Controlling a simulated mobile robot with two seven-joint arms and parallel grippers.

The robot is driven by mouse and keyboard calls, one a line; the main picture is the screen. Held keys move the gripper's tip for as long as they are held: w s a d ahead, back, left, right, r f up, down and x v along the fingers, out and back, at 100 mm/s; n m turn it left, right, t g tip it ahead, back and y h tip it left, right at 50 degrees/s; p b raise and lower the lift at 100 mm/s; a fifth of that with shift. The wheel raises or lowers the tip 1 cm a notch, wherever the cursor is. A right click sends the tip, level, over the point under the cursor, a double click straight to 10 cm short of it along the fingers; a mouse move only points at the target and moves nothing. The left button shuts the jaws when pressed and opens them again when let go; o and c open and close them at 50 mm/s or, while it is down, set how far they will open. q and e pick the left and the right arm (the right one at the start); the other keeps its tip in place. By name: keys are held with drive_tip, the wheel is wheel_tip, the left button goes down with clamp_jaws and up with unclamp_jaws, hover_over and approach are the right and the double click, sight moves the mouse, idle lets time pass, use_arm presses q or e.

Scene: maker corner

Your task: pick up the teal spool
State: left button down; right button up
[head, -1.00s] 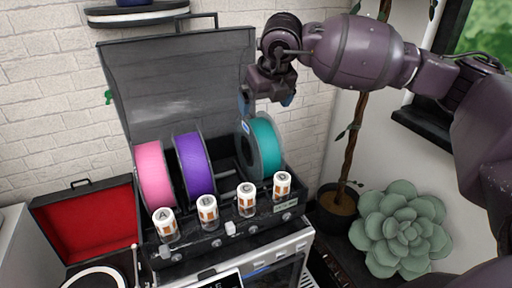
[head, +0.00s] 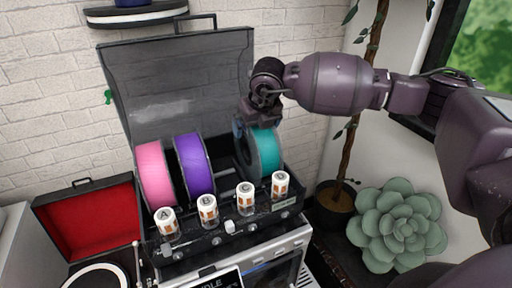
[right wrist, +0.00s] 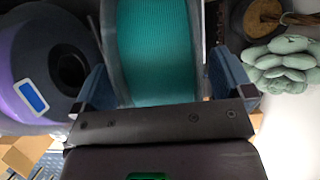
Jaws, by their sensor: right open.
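The teal spool (head: 267,152) stands upright in the right part of the open dark spool box (head: 218,236). My right gripper (head: 259,122) is at the top of this spool in the head view. In the right wrist view the teal spool (right wrist: 155,50) lies between the two blue-grey fingers of my right gripper (right wrist: 158,85), one on each side. The jaws are open, and I cannot tell whether a finger touches the spool's flanges. My left gripper is not in view.
A purple spool (head: 192,164) and a pink spool (head: 153,174) stand to the left in the box. Several lettered capped jars (head: 245,198) line its front. A red-lined case (head: 88,222) is at left; a succulent (head: 396,226) is at right.

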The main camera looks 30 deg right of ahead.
drive_tip(key=c, duration=1.8)
drive_tip(key=shift+w+r, duration=0.1)
clamp_jaws()
drive_tip(key=shift+r, duration=0.1)
